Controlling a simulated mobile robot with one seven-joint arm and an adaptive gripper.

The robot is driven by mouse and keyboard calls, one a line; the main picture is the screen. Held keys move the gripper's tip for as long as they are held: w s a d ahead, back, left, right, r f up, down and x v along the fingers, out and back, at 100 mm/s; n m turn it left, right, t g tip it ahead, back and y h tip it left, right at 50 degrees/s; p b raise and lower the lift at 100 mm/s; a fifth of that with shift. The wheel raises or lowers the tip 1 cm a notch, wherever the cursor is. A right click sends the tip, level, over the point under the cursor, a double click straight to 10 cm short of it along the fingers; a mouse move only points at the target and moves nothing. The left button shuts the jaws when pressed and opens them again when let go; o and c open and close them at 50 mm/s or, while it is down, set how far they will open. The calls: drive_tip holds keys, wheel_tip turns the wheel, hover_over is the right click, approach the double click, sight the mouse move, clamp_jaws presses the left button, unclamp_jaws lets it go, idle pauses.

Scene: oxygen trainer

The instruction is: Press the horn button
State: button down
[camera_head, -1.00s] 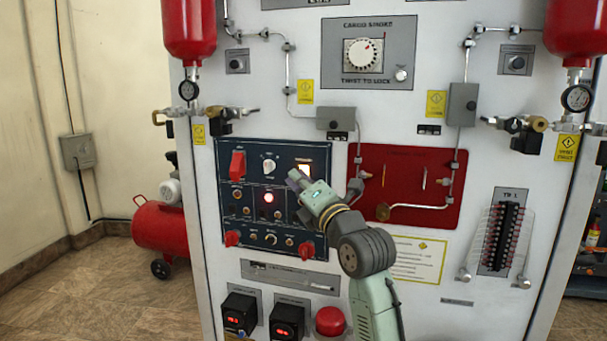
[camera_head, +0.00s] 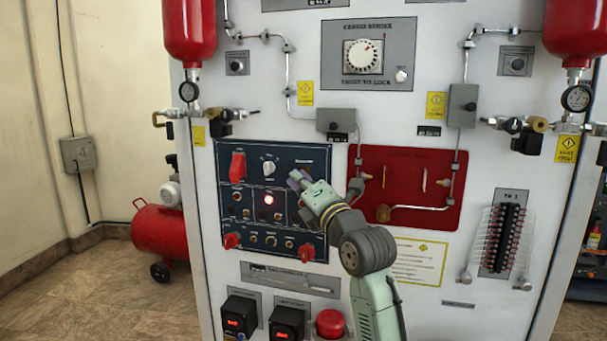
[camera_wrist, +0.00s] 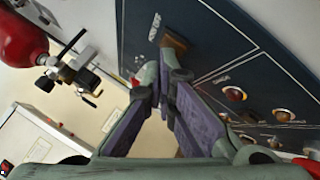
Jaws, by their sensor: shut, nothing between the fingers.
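The dark blue control panel (camera_head: 228,190) carries several switches, knobs and buttons. Its labels are too small or blurred to tell which control is the horn button. My gripper (camera_head: 296,180) is shut and empty at the panel's upper right part, just below a small rectangular switch. In the wrist view my gripper (camera_wrist: 161,84) has its fingertips beside this brown, unlit switch (camera_wrist: 175,42); I cannot tell whether they touch it. Round controls (camera_wrist: 235,94) lie to the right of the fingers there. My gripper and arm hide part of the panel's right side.
A red plate with pipes (camera_head: 408,170) lies to the right. Below are two boxes with red displays (camera_head: 238,318) and a red dome button (camera_head: 330,322).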

idle(0.4)
drive_tip(key=shift+s+a+b, duration=0.2)
drive_tip(key=shift+s+b, duration=0.3)
drive_tip(key=shift+s, duration=0.2)
drive_tip(key=shift+s, duration=0.1)
drive_tip(key=s, duration=0.1)
drive_tip(key=s+a+b, duration=0.1)
drive_tip(key=s, duration=0.2)
drive_tip(key=shift+s+a+b, duration=0.25)
drive_tip(key=shift+s+b, duration=0.05)
drive_tip(key=shift+b, duration=0.1)
